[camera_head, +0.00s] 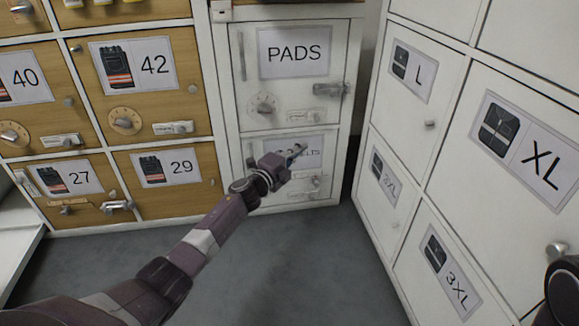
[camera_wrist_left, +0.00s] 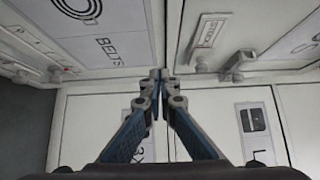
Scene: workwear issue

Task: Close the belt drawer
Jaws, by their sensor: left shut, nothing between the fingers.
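The belt drawer (camera_head: 322,192) is the lower white front of the narrow middle cabinet, under the PADS front (camera_head: 295,100). Its label is partly hidden by my left gripper (camera_head: 299,152) in the head view. The belt front (camera_wrist_left: 100,72) shows at upper left in the left wrist view, with "BELTS" readable. My left gripper, also in the left wrist view (camera_wrist_left: 160,78), is shut and empty, its tips in front of the white fronts. I cannot tell whether the tips touch, or whether the belt front is fully flush. My right gripper's fingers are not in view.
Wooden lockers with numbers (camera_head: 145,65) stand at left. A white locker bank with sizes L, XL, 2XL and 3XL (camera_head: 440,150) stands close at right, angled inward. Grey floor (camera_head: 290,265) is clear below. A dark part of mine shows at the lower right edge.

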